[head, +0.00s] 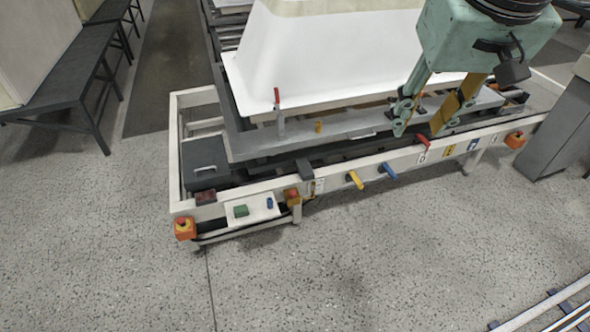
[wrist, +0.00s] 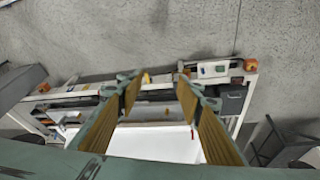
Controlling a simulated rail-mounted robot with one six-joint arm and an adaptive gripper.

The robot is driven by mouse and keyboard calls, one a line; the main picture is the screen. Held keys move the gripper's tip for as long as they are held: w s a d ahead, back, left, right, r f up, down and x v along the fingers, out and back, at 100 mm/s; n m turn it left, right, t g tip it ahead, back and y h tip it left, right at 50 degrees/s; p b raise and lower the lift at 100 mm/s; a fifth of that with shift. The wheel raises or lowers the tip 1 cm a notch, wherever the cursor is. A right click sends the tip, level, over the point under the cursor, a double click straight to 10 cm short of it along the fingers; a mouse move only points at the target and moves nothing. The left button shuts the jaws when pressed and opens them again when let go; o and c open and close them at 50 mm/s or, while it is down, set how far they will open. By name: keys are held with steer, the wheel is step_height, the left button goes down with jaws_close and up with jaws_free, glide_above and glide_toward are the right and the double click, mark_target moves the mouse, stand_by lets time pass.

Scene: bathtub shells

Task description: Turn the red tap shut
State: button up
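A red tap handle (head: 424,140) sits on the white front beam of the frame, right of a blue tap handle (head: 387,172) and a yellow tap handle (head: 355,179). It slants slightly from the beam; I cannot make it out surely in the wrist view. My gripper (head: 420,127) points down just above and behind the red handle, its fingers wide apart with nothing held. Contact with the handle cannot be told, but it appears apart. In the wrist view my gripper (wrist: 158,73) is also open, with the yellow handle (wrist: 146,78) partly seen between the fingertips.
A white tub shell (head: 320,55) stands on the frame behind. An upright red-handled lever (head: 277,97) stands on the grey ledge. A control box (head: 250,209) and orange emergency-stop boxes (head: 185,229) sit along the frame. A grey cabinet (head: 562,130) stands at right.

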steer(key=w+a+f+p, duration=0.15)
steer(key=w+f, duration=0.25)
steer(key=w, duration=0.5)
steer(key=w+a+f+b, duration=0.1)
steer(key=w+a+f, duration=0.15)
steer(key=w, duration=0.55)
steer(key=n+y+p, duration=0.2)
steer(key=n+p, duration=0.1)
steer(key=p, duration=0.1)
glide_above(293, 192)
steer(key=s+d, duration=0.2)
steer(key=s, duration=0.3)
step_height(293, 192, down, 55)
steer(key=shift+s+f, duration=0.2)
steer(key=shift+f, duration=0.3)
steer(key=shift+f, duration=0.1)
steer(key=shift+b+x, duration=1.65)
steer(key=shift+x, duration=5.15)
steer(key=shift+w+d, duration=0.15)
steer(key=shift+w, duration=0.05)
